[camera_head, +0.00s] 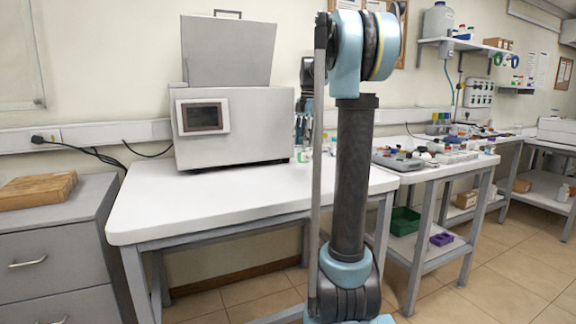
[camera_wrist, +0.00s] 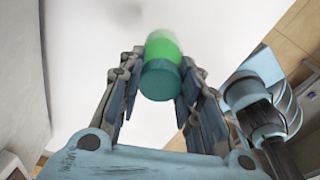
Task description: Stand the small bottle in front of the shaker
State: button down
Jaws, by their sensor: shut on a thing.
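The small bottle (camera_wrist: 160,82) shows in the wrist view, with a bright green part and a darker teal end towards the camera. My gripper (camera_wrist: 159,60) is shut on it, one finger on each side. The white tabletop is behind the bottle; I cannot tell whether the bottle touches it. In the head view, the shaker (camera_head: 245,125) is a pale grey box with a small screen and a raised lid, on the white table (camera_head: 240,200). My gripper (camera_head: 304,125) is just right of the shaker, partly hidden behind my arm.
The front of the white table is clear. A wooden block (camera_head: 38,189) lies on the grey drawer cabinet (camera_head: 60,250) at left. A side bench at right holds a tray (camera_head: 398,162) and several small items. Cables (camera_head: 95,153) run along the wall left of the shaker.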

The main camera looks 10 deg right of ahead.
aim_at(304, 154)
jog(key=shift+f, duration=3.05)
jog(key=c, duration=1.2)
grip_release()
jog(key=shift+f, duration=0.1)
jog(key=shift+o, duration=0.2)
